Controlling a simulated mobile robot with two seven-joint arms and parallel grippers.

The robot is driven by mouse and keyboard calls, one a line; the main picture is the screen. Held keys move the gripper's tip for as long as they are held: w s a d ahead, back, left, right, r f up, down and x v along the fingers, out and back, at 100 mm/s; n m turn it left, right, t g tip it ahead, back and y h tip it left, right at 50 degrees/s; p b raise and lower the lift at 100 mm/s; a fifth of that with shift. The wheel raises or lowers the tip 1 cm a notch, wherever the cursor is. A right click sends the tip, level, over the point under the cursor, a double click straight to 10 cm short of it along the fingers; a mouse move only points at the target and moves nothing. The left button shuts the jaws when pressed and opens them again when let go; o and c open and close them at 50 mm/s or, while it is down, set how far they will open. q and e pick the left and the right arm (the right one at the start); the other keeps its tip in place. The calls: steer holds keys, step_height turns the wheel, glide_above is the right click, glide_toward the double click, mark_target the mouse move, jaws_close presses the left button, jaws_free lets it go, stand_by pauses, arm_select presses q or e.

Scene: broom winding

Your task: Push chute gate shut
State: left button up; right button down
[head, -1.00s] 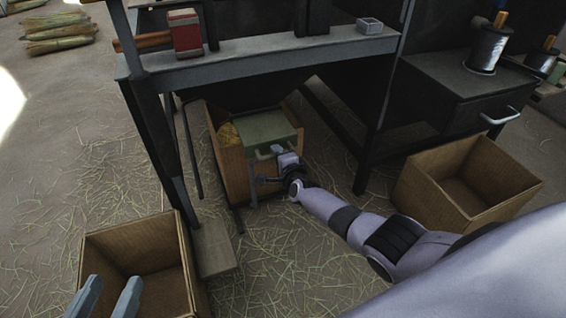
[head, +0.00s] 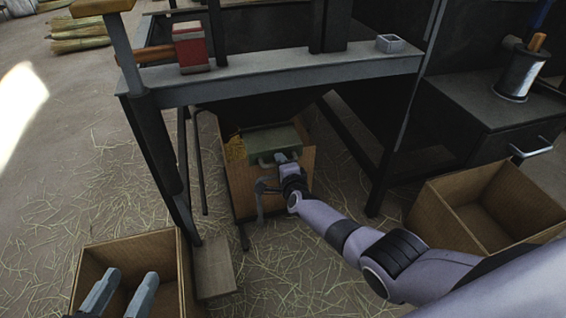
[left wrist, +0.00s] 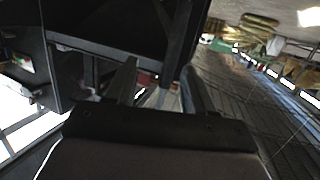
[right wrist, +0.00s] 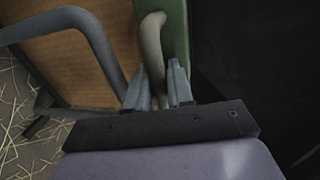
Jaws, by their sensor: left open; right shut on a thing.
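The chute gate is a green panel (head: 275,138) under the bench, above a wooden box, with a pale bar handle (head: 264,160) on its front. My right gripper (head: 283,157) is shut on the handle. In the right wrist view, the fingers (right wrist: 158,88) close around the pale handle (right wrist: 153,38), beside the green gate edge (right wrist: 175,30). My left gripper (head: 125,292) is open and empty above a cardboard box at lower left. Its two fingers also show apart in the left wrist view (left wrist: 158,88). The gate's rear is hidden under the bench.
Bench legs (head: 165,150) flank the space. Open cardboard boxes lie at left (head: 90,270) and right (head: 440,215). Straw covers the floor.

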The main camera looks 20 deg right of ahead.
steer(key=shift+w+r, duration=0.1)
steer(key=c, duration=1.2)
jaws_free()
steer(key=shift+o, duration=0.2)
steer(key=shift+p, duration=0.3)
steer(key=shift+s+r+p, duration=0.2)
steer(key=shift+s+p, duration=0.2)
arm_select(q)
steer(key=shift+w+d+n+g+h+p, duration=0.25)
steer(key=shift+d+n+g+p, duration=0.5)
steer(key=shift+p, duration=0.7)
steer(key=shift+w+d+n+g+h+p, duration=0.25)
steer(key=shift+d+g+p, duration=0.3)
steer(key=shift+d+p, duration=0.6)
arm_select(e)
steer(key=f+v, duration=0.1)
steer(key=v, duration=0.5)
steer(key=shift+s+r, duration=0.15)
steer(key=shift+r, duration=0.2)
arm_select(q)
steer(key=shift+a, duration=0.3)
